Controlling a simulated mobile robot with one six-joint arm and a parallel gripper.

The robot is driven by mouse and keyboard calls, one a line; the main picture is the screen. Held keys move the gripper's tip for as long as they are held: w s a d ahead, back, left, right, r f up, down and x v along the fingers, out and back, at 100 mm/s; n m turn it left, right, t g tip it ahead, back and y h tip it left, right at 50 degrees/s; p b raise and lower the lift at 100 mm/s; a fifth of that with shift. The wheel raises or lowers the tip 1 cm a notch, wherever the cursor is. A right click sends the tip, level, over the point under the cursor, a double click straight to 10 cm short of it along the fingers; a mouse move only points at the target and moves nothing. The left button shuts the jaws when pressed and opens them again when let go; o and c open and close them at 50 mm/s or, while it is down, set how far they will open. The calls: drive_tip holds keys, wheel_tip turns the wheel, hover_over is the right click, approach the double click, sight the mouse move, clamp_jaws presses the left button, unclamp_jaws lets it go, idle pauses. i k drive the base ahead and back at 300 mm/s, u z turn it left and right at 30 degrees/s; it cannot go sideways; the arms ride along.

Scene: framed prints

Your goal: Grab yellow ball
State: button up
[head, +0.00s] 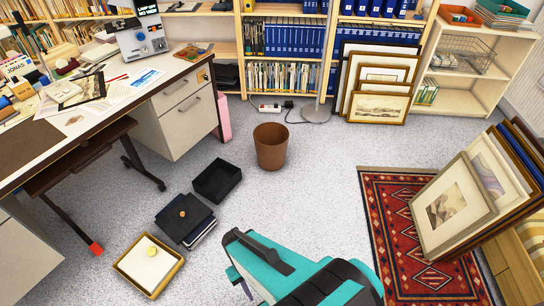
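A small yellow ball (151,252) shows in the head view at the lower left. It appears to rest on the pale inside of a shallow tray (127,268) with a wooden rim on the floor. My teal and black arm fills the bottom middle, to the right of the tray and apart from it. The fingertips of my gripper cannot be made out, so whether it is open or shut does not show.
Dark flat boxes or folders (172,228) and an open black box (217,181) lie behind the tray. A brown bin (271,147) stands farther back. A desk (110,98) borders the left; framed prints (452,208) lean at the right. The grey floor between is clear.

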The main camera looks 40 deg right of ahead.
sight(151, 250)
drive_tip(key=z, duration=0.05)
drive_tip(key=i, duration=1)
drive_tip(key=u, duration=0.05)
